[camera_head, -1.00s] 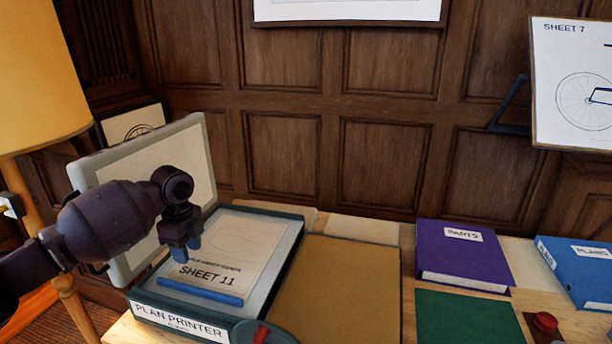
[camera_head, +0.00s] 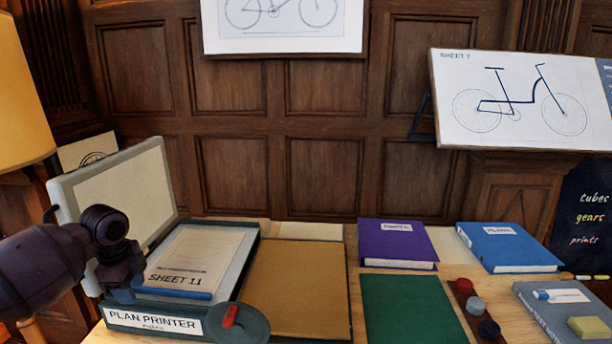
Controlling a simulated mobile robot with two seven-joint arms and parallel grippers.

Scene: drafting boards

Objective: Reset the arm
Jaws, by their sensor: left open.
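My left gripper (camera_head: 124,290) is at the lower left, open, with its fingertips low over the front left edge of the plan printer (camera_head: 150,322). My left arm's dark wrist partly hides the printer's left side. The printer's lid is raised and leans back. A sheet marked SHEET 11 (camera_head: 192,256), with a blue strip along its front edge, lies on the printer bed just right of the gripper. The gripper appears empty, and I cannot tell whether it touches the printer. My right gripper is not in view.
A tan board (camera_head: 292,290), a green mat (camera_head: 410,308), a purple binder (camera_head: 397,243) and a blue binder (camera_head: 508,246) lie to the right. Round pots stand in a wooden tray (camera_head: 462,285). A grey book (camera_head: 560,312) carries an eraser. A lamp (camera_head: 20,95) stands at the left.

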